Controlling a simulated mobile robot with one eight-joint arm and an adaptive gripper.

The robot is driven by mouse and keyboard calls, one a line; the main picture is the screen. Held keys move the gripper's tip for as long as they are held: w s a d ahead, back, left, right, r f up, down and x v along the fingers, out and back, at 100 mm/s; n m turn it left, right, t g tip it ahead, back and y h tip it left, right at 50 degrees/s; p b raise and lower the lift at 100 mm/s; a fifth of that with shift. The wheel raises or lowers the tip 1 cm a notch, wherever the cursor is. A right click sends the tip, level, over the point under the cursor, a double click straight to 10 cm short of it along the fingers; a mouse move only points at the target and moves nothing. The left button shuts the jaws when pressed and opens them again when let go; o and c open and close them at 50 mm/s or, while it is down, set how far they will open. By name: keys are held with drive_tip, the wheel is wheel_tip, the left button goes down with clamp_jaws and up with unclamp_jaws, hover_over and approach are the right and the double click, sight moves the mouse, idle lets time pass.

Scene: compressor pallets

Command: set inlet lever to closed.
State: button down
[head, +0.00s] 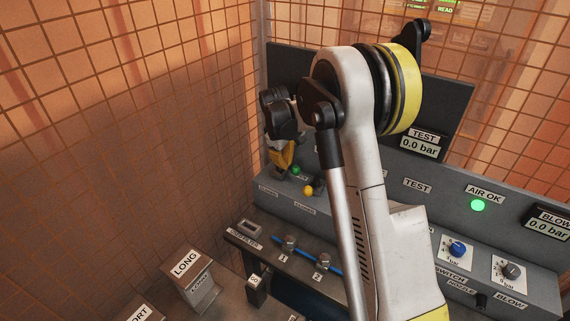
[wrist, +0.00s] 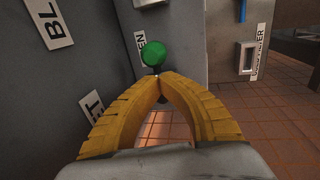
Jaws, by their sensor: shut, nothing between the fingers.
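A lever with a green ball knob (wrist: 152,53) stands just beyond my fingertips in the wrist view. A label ending in "EN" (wrist: 141,46) is beside it, and a label ending in "ET" (wrist: 92,105) is on the panel at left. The green knob (head: 295,170) also shows in the head view, with a yellow knob (head: 308,190) to its lower right. My gripper (wrist: 160,78) has its yellow fingers together, empty, with the tips just below the green knob. I cannot tell whether they touch the lever. The fingers hide the lever's lower part.
A mesh fence (head: 130,110) stands close on the left. A bench with a blue rod in clamps (head: 305,257) lies below. "LONG" (head: 185,263) marks a stand at lower left. Dials (head: 457,249) and a green lamp (head: 478,205) are on the panel at right.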

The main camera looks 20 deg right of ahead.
drive_tip(key=shift+m, duration=0.3)
drive_tip(key=m, duration=0.2)
drive_tip(key=a+m, duration=0.1)
drive_tip(key=m, duration=0.1)
drive_tip(key=shift+s+g, duration=0.1)
drive_tip(key=shift+g, duration=0.3)
drive_tip(key=m, duration=0.3)
drive_tip(key=a+m+g, duration=0.1)
drive_tip(key=m, duration=0.1)
drive_tip(key=shift+m, duration=0.4)
drive_tip(key=m, duration=0.3)
drive_tip(key=shift+w+a+m+g+p, duration=0.3)
drive_tip(key=shift+w+a+m+p, duration=0.05)
drive_tip(key=shift+m+p, duration=0.05)
drive_tip(key=m, duration=0.3)
drive_tip(key=shift+w+a+g, duration=0.2)
drive_tip(key=shift+w+g, duration=0.05)
drive_tip(key=shift+g, duration=0.05)
drive_tip(key=c, duration=1.5)
unclamp_jaws()
drive_tip(key=shift+c, duration=0.2)
drive_tip(key=shift+r, duration=0.1)
